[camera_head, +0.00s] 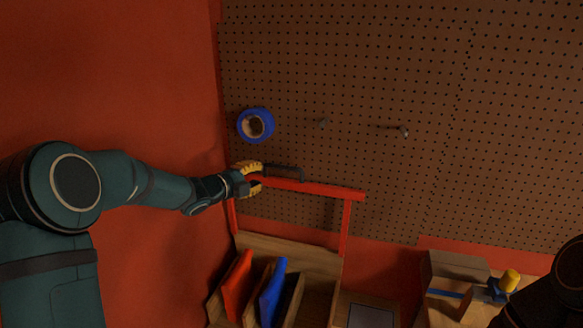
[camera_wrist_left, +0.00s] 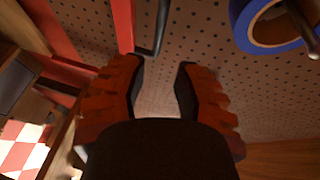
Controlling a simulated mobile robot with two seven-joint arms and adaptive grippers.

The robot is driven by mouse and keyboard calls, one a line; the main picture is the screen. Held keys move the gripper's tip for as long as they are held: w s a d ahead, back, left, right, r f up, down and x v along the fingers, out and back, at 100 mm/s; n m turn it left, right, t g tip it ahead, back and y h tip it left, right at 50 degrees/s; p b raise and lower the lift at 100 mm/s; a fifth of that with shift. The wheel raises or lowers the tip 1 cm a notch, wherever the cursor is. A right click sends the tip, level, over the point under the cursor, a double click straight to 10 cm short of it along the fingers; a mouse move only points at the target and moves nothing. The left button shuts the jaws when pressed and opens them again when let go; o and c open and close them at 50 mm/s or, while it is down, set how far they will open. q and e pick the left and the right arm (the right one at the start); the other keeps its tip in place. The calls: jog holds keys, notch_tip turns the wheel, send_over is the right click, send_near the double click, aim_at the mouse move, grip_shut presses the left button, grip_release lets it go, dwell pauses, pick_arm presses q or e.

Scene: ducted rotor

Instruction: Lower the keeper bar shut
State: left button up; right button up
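The keeper bar (camera_head: 330,189) is a red crossbar on two red uprights, standing raised above a wooden rack (camera_head: 290,248). A black handle (camera_head: 285,172) sits along its top left part. My left gripper (camera_head: 260,178), with yellow ribbed fingers, is at the handle's left end. In the left wrist view the fingers (camera_wrist_left: 162,66) are apart with nothing between the tips. The black handle (camera_wrist_left: 162,25) and the red bar (camera_wrist_left: 122,25) lie just beyond the tips. Contact cannot be told. My right gripper is not clearly seen.
Red (camera_head: 237,284) and blue (camera_head: 272,290) flat items stand in the rack. A blue ring (camera_head: 241,125) hangs on the pegboard (camera_head: 400,90) above my left gripper; metal pegs (camera_head: 404,131) stick out to the right. A wooden block (camera_head: 459,267) and a yellow-topped item (camera_head: 510,280) are lower right.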

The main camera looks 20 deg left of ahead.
aim_at(282, 168)
pick_arm(q)
jog(key=p+x, duration=0.1)
jog(key=x, duration=1.1)
jog(key=shift+d+f, duration=0.1)
jog(key=shift+f, duration=0.05)
grip_shut()
